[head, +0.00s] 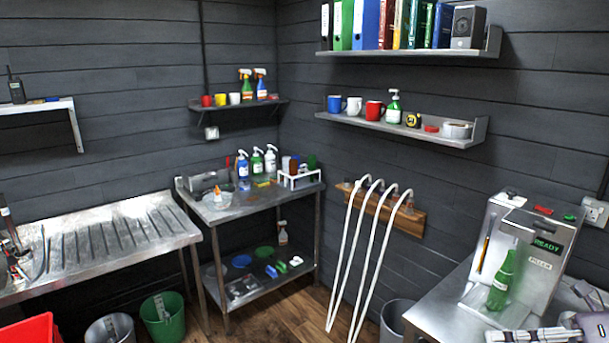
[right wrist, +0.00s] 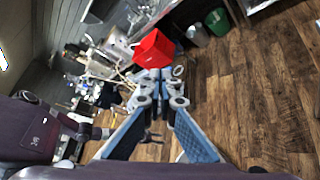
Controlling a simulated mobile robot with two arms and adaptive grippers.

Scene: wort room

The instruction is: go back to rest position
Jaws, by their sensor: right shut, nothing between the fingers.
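My right gripper (head: 530,335) shows at the bottom right edge of the head view, in front of the filler machine and low over the steel table. Only part of it is in the picture. In the right wrist view my right gripper (right wrist: 158,78) points away from the camera, with its fingers together and nothing held. A red container (right wrist: 153,48) appears beyond the fingertips, apart from them as far as I can tell. My left gripper is not in view.
The filler machine (head: 535,245) with a green bottle (head: 502,281) stands on the steel table (head: 450,305) at right. White hoses (head: 362,250) hang at centre. A steel bench (head: 255,205) and sink drainer (head: 110,245) are at left. Green bucket (head: 163,318) on the floor.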

